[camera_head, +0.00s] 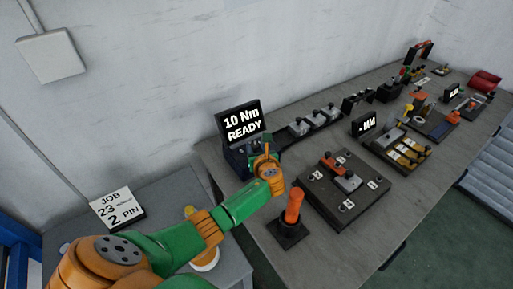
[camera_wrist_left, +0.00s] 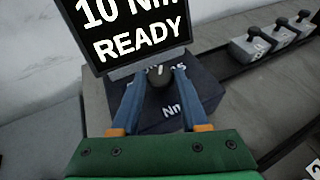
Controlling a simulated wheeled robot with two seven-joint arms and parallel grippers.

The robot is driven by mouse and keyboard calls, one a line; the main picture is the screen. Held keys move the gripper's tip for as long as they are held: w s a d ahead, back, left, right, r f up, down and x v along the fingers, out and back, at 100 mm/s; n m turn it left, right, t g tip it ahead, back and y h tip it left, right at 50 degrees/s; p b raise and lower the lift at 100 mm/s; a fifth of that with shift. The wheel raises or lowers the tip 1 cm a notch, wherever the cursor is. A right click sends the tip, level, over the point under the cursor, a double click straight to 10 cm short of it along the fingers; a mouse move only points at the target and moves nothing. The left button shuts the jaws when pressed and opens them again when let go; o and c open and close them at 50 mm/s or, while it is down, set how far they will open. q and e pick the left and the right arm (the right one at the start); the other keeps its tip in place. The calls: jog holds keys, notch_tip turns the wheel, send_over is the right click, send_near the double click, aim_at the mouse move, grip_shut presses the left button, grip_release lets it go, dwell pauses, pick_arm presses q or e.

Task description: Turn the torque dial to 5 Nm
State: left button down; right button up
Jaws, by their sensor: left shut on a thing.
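The torque unit is a dark box (camera_wrist_left: 203,88) with a screen (camera_head: 241,121) that reads "10 Nm READY". A dark round dial (camera_wrist_left: 160,95) with a light pointer mark sits on the box's sloped face, with "Nm" printed below it. My left gripper (camera_wrist_left: 160,88) is shut on the dial, one blue finger on each side. In the head view my left gripper (camera_head: 262,152) reaches the front of the box, and the wrist hides most of the dial. Part of the scale print is hidden behind the fingers. My right gripper is not in view.
An orange-handled lever (camera_head: 293,208) stands just right of my left forearm. A dark fixture plate (camera_head: 340,205) lies beyond it. A "JOB 23, 2 PIN" sign (camera_head: 112,208) stands on the left side table.

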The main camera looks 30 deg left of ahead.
pick_arm(q)
jog(key=c, duration=0.8)
grip_release()
jog(key=shift+r, duration=0.1)
jog(key=o, duration=0.4)
jog(key=shift+a, duration=0.1)
jog(key=shift+w+a+f, duration=0.1)
jog(key=shift+w+f, duration=0.05)
jog(key=shift+f, duration=0.05)
jog(key=p+v, duration=0.1)
jog(key=v, duration=0.6)
jog(key=shift+r+p, duration=0.1)
jog(key=shift+p, duration=0.2)
